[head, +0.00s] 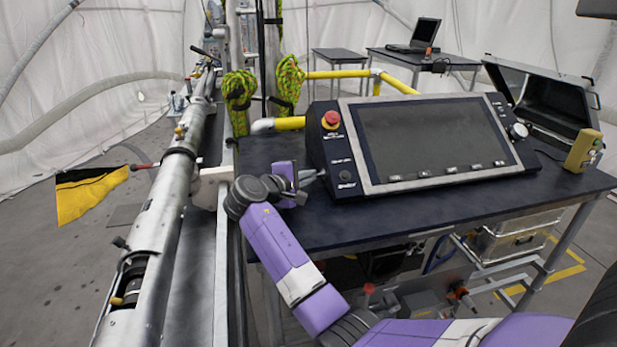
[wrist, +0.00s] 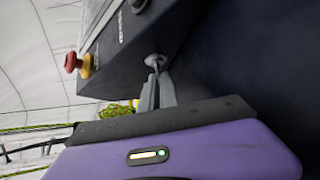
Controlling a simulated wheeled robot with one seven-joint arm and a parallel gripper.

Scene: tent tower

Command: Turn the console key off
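The console (head: 430,143) is a dark box with a large sloped screen, standing on a dark table. The console key sits in a round grey key switch (wrist: 155,60) low on the console's left side wall. My gripper (head: 309,179) is at that side wall, level with the switch. In the wrist view my gripper's grey fingers (wrist: 158,88) come together right at the switch and appear shut on the key. The fingers hide most of the key, so its turn angle cannot be told.
A red emergency button (head: 331,119) on a yellow base is on the console's upper left. The dark table (head: 420,214) lies below my gripper. A long metal tube (head: 172,190) runs along the left. A yellow box (head: 582,150) and an open case (head: 540,100) stand right.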

